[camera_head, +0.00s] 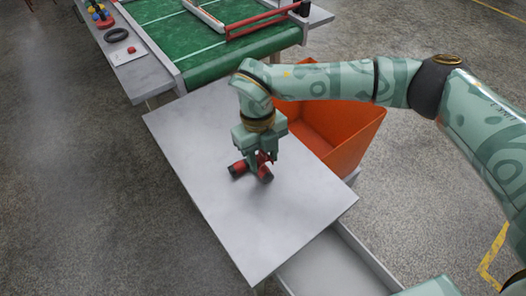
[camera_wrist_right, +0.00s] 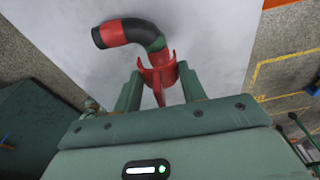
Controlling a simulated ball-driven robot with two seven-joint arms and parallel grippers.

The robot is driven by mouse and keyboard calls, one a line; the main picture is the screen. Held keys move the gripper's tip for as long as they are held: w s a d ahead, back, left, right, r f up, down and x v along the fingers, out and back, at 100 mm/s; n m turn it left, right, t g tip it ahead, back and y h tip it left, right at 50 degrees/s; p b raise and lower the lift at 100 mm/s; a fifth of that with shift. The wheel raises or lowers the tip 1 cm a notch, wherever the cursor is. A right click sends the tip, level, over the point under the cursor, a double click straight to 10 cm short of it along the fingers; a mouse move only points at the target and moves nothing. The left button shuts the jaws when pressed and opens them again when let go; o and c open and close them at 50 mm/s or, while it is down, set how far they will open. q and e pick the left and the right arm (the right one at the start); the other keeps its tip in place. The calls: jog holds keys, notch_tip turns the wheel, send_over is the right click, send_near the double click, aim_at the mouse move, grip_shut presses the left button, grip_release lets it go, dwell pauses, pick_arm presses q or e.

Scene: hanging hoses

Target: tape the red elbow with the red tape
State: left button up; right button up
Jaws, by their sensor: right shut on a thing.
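The red elbow (camera_head: 238,169) lies on the grey table, a bent dark pipe with red bands and black ends. In the right wrist view the elbow (camera_wrist_right: 143,31) curves from a black end at the left toward my fingers. My right gripper (camera_head: 261,156) points down over the elbow. In the right wrist view my right gripper (camera_wrist_right: 160,88) is shut on a red, prong-edged piece (camera_wrist_right: 159,76), which seems to be the red tape. That piece is at the elbow's near end, and I cannot tell whether it touches it. The fingers partly hide this end. My left gripper is not in view.
The grey table (camera_head: 200,150) is otherwise bare. An orange bin (camera_head: 350,140) stands behind my right forearm. A green conveyor (camera_head: 215,60) with a red-railed frame is at the back. A side shelf (camera_head: 150,70) holds a black ring (camera_head: 117,35). A pale tray (camera_head: 335,265) is at lower right.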

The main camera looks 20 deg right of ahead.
aim_at(263, 168)
dwell(0.8)
jog(key=shift+f, duration=0.3)
dwell(0.4)
jog(key=shift+f, duration=0.9)
jog(key=shift+f+b, duration=0.3)
jog(key=shift+f, duration=0.55)
dwell(0.3)
jog(key=o, duration=1.1)
jog(key=shift+c, duration=0.2)
jog(key=shift+r, duration=0.1)
